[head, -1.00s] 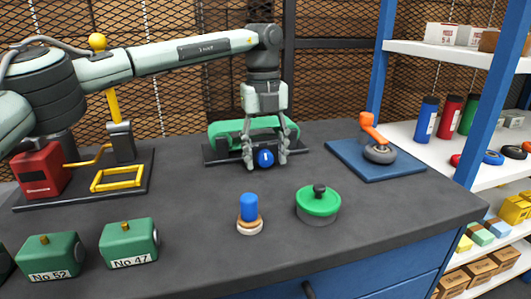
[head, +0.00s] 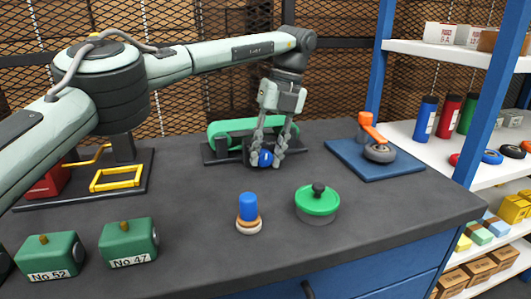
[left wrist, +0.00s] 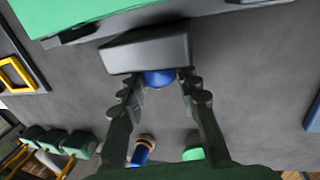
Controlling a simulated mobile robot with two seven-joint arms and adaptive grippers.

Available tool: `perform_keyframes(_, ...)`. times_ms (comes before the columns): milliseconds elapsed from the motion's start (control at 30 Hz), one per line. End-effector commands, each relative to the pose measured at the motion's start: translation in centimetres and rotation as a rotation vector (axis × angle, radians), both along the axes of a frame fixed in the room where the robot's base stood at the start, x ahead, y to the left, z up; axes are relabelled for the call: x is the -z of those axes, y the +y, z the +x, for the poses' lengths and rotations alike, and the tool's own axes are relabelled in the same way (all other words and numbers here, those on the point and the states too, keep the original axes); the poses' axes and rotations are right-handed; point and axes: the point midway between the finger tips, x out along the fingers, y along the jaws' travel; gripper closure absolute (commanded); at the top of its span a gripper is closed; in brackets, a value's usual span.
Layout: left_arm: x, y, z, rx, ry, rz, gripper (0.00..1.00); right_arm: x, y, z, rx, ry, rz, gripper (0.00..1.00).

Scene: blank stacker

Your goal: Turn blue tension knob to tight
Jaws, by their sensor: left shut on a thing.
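The blue tension knob (head: 265,158) faces front on the dark base of a green belt unit (head: 225,131) at the back of the bench. My left gripper (head: 266,161) has its two fingers on either side of the knob, shut on it, and it is tilted in the head view. In the left wrist view the knob (left wrist: 160,78) shows partly under a dark block, between the fingertips. The knob's marking cannot be read now. My right gripper is not in view.
A blue-topped peg (head: 249,208) and a green round lid (head: 318,200) stand in front. Green No 52 and No 47 blocks (head: 128,243) are front left. A blue mat (head: 350,158) with an orange-handled tool lies right. A yellow-framed fixture (head: 117,179) is left.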

Motion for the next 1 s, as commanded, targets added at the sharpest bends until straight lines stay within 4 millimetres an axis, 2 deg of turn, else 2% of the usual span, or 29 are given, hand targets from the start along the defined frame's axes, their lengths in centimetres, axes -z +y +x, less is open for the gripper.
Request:
perform_keyframes(200,0.04,-0.19,0.07,-0.002,0.024,0.086,0.97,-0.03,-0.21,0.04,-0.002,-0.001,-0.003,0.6)
perform_keyframes(567,-0.03,-0.12,0.07,-0.001,0.029,0.096,0.97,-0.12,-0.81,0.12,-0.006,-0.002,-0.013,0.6)
perform_keyframes(600,-0.03,-0.12,0.07,-0.001,0.029,0.096,0.65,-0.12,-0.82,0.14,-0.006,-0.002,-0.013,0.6)
perform_keyframes(700,-0.03,-0.13,0.05,-0.001,0.029,0.096,0.52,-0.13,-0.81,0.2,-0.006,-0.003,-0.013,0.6)
perform_keyframes(767,-0.03,-0.13,0.05,-0.001,0.029,0.096,0.47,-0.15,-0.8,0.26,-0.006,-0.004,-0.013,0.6)
perform_keyframes(1000,-0.01,-0.13,0.03,-0.001,0.029,0.095,0.47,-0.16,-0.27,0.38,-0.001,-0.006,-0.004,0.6)
